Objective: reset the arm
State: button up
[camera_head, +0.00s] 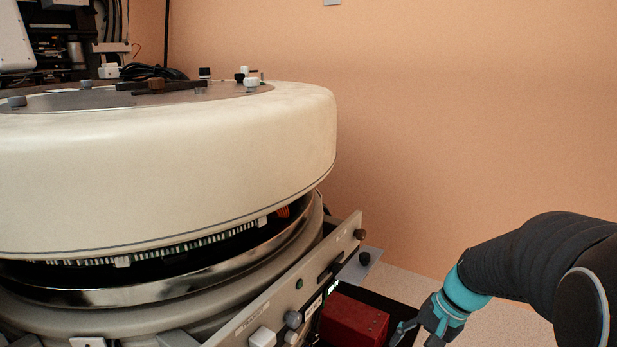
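My arm comes in from the right edge, dark with teal bands, and reaches down to the left. My gripper (420,331) is at the bottom, right of the red box (353,320). Its fingers are small and partly cut off by the lower edge, so I cannot tell whether they are open or shut, or whether they touch anything.
A large cream gantry ring (170,170) fills the left, above a metal band. A slanted grey panel (300,285) with knobs stands before the red box. Electronics (75,45) sit behind at upper left. The space before the orange wall (460,120) is free.

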jog(key=s+a+r+n+t+h+p, duration=0.2)
jog(key=s+r+n, duration=0.1)
jog(key=s+r, duration=0.4)
jog(key=s+a+r+n+t+h+p, duration=0.2)
jog(key=s+r+n+p, duration=0.1)
jog(key=s+r, duration=0.4)
jog(key=shift+s+a+r+t, duration=0.3)
jog(key=shift+a+r, duration=0.05)
jog(key=shift+r, duration=0.4)
